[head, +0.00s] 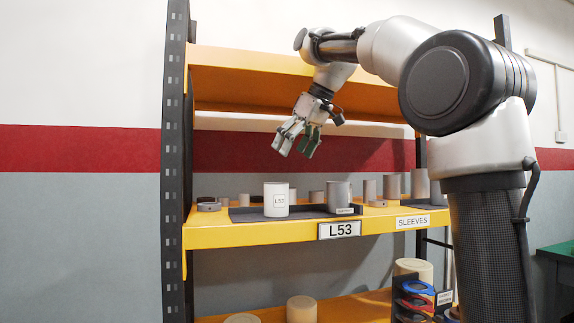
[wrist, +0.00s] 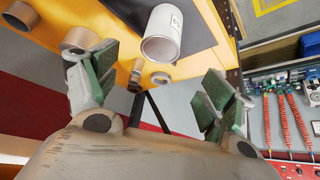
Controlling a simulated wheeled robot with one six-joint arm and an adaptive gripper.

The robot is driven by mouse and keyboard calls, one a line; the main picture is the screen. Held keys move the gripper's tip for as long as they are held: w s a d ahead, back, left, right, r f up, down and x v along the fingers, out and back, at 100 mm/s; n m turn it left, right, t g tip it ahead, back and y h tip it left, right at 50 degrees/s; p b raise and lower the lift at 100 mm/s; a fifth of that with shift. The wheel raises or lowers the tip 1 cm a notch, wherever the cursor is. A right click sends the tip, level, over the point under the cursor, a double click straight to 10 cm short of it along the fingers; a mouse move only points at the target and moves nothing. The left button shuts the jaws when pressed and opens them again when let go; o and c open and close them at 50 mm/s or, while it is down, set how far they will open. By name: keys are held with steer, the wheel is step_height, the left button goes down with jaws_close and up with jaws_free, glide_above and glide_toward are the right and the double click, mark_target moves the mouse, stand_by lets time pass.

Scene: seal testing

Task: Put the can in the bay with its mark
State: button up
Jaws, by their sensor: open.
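The can (head: 276,201) is a pale cylinder with an L53 label on its side. It stands upright on the left part of a dark mat or tray (head: 310,211) on the middle shelf. In the wrist view the can (wrist: 163,32) shows its round end, between my fingers' directions and beyond the tips. The mark L53 (head: 340,230) is on a plate on the shelf's front edge, right of the can. My gripper (head: 297,150) is open and empty, above the can and apart from it. Its green-padded fingers (wrist: 158,82) are spread in the wrist view.
A grey cylinder (head: 338,194) stands on the dark area right of the can. Several small cylinders and rings line the shelf. A SLEEVES plate (head: 412,221) is further right. The upper shelf (head: 250,60) and left upright (head: 174,160) bound the space.

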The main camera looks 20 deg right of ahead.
steer(key=s+d+f+m+h, duration=0.1)
steer(key=s+d+f+m, duration=0.2)
steer(key=s+f, duration=1.1)
steer(key=s+d+f+m+g+h, duration=0.1)
steer(key=s+d+f+m+h, duration=0.1)
steer(key=s+d+f, duration=0.6)
steer(key=s+f+m, duration=0.1)
steer(key=s+f, duration=0.6)
steer(key=f, duration=0.3)
steer(key=shift+d+f+m+h, duration=0.25)
steer(key=shift+f+m+h, duration=0.05)
steer(key=shift+f+m, duration=0.1)
steer(key=shift+r, duration=0.1)
